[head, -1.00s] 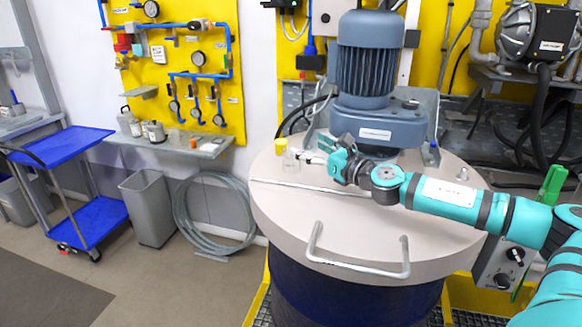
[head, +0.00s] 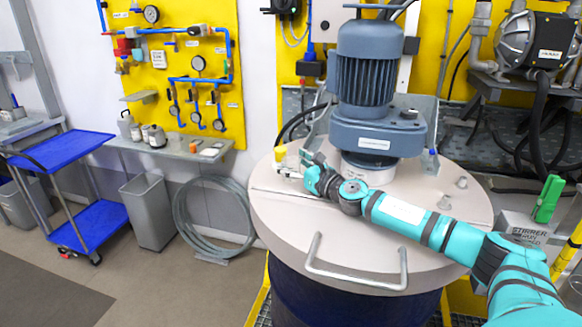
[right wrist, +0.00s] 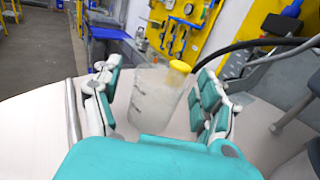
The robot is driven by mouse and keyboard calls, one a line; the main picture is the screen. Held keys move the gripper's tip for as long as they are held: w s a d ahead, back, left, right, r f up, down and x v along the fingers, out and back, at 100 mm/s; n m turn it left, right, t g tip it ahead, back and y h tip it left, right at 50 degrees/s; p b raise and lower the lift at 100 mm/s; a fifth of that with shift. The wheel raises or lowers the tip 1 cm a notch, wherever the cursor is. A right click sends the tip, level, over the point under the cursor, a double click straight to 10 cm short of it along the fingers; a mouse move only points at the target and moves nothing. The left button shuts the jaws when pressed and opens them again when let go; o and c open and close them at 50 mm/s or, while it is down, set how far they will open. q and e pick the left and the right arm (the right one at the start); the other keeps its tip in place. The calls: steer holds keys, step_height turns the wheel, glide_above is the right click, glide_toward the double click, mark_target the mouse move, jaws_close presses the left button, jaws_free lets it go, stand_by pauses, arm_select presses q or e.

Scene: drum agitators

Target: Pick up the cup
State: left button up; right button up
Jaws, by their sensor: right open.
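The cup (right wrist: 152,98) is a clear, see-through beaker standing upright on the pale drum lid (head: 352,222). In the right wrist view it stands between the two spread fingers of my right gripper (right wrist: 157,88), with gaps visible on both sides. In the head view my right gripper (head: 293,163) is at the lid's left back edge, and the cup is hard to make out behind the fingers. My right gripper is open and holds nothing. My left gripper is not in view.
A yellow cap (right wrist: 180,66) shows just behind the cup; it also shows in the head view (head: 280,153). The blue-grey motor (head: 367,70) stands on the lid right of the gripper. A bent lid handle (head: 355,280) is at the front. A black hose (right wrist: 265,44) runs behind.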

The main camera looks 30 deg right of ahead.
steer(key=c, duration=0.9)
steer(key=shift+r, duration=0.45)
step_height(320, 180, up, 3)
steer(key=shift+r+p, duration=0.15)
steer(key=shift+p, duration=0.55)
steer(key=s+b, duration=0.1)
steer(key=s, duration=0.1)
steer(key=s+b, duration=0.1)
steer(key=s, duration=0.1)
steer(key=s+f+b, duration=0.1)
steer(key=s, duration=0.2)
steer(key=shift+s+a, duration=0.1)
steer(key=shift+a, duration=0.3)
steer(key=s+b, duration=0.1)
steer(key=s, duration=0.1)
steer(key=s+a+r+b, duration=0.1)
steer(key=s+b, duration=0.1)
steer(key=s, duration=0.1)
steer(key=s+b, duration=0.2)
steer(key=shift+s+a+r, duration=0.15)
steer(key=shift+s+r, duration=0.05)
steer(key=shift+s, duration=0.05)
steer(key=shift+s+a+r, duration=0.1)
steer(key=shift+s+r, duration=0.15)
steer(key=shift+s, duration=0.35)
